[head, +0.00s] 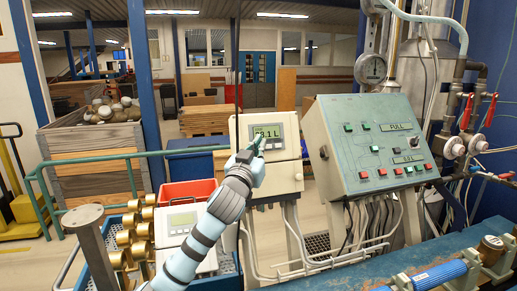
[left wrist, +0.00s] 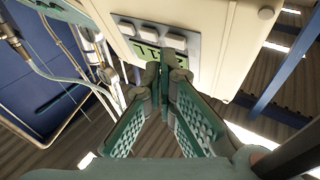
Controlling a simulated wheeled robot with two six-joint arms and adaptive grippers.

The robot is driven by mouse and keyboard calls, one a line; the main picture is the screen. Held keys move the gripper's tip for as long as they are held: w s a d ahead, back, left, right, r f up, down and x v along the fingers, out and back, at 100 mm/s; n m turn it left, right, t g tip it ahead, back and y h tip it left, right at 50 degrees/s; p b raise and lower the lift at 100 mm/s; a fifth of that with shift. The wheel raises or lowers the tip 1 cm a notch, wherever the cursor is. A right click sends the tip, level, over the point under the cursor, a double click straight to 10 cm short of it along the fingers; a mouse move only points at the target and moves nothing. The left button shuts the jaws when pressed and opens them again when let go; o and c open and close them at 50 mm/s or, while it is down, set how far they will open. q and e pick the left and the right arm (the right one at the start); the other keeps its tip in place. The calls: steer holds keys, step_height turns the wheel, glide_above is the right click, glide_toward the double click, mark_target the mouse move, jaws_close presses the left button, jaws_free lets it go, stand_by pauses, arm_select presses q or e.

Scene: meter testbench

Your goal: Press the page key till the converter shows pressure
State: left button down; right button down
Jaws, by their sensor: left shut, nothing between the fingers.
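The converter (head: 287,174) is a pale box on a post at the middle of the head view. It also shows in the left wrist view (left wrist: 222,40). Its green display (head: 264,130) is partly covered by my gripper; digits ending like "3.1" show, but the unit is unreadable. In the left wrist view the display (left wrist: 147,51) is also part hidden, and pale keys (left wrist: 150,31) sit beside it. My left gripper (head: 257,143) is shut and empty, its tips (left wrist: 164,72) at the converter's face near the display. I cannot tell if they touch. My right gripper is out of view.
A grey-green control panel (head: 370,150) with coloured buttons stands right of the converter. A second meter box (head: 181,220), brass fittings (head: 135,240) and a red bin (head: 188,191) are at lower left. A blue bench (head: 400,265) with pipe parts lies at lower right.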

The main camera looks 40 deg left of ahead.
arm_select(q)
steer(key=shift+w+a+f, duration=0.1)
steer(key=shift+w+a, duration=0.15)
steer(key=shift+a, duration=0.1)
stand_by(1.0)
steer(key=shift+d, duration=0.1)
steer(key=shift+s+d+r, duration=0.2)
steer(key=shift+s+d, duration=0.2)
steer(key=shift+d, duration=0.1)
steer(key=shift+s+d+r+p, duration=0.25)
steer(key=shift+s+d+p, duration=0.2)
steer(key=shift+d, duration=0.2)
steer(key=shift+s+d+r+p, duration=0.3)
steer(key=shift+s+d, duration=0.15)
steer(key=shift+d, duration=0.2)
steer(key=shift+s+d+r+p, duration=0.25)
steer(key=shift+s+d+p, duration=0.2)
steer(key=shift+d, duration=0.2)
